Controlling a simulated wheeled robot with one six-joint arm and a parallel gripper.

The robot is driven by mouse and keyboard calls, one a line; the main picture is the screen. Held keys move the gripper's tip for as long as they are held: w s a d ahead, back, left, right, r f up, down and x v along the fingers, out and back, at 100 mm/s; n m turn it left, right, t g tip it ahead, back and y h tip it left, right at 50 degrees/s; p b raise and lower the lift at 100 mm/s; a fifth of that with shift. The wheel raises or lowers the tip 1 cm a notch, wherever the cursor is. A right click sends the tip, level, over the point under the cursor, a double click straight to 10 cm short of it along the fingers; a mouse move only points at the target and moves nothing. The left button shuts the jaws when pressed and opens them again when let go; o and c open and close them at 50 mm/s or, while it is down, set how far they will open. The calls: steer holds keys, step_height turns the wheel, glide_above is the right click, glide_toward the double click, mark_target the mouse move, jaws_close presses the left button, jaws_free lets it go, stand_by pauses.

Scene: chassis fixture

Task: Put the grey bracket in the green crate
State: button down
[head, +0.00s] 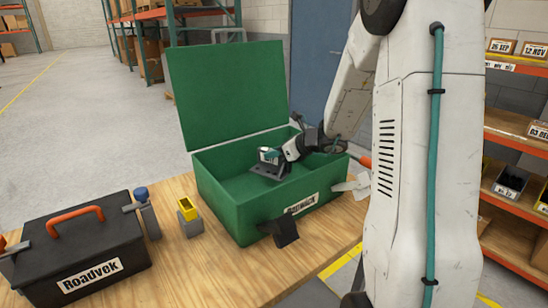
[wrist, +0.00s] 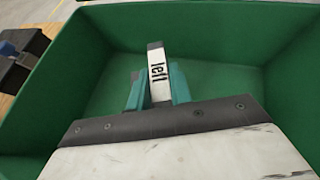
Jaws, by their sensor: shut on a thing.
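The green crate (head: 240,207) stands open on the wooden table, with its lid raised at the back. My gripper (head: 266,155) reaches in from the right and is inside the crate's opening.
A black toolbox (head: 75,245) with an orange handle stands at the left. A grey block with a yellow top (head: 187,212) stands between it and the crate. A dark angled piece (head: 281,231) is at the crate's front. The table is clear at the front middle.

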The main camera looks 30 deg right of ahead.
steer(key=shift+f, duration=0.6)
steer(key=shift+f, duration=0.6)
steer(key=c, duration=1.3)
jaws_free()
steer(key=shift+o, duration=0.2)
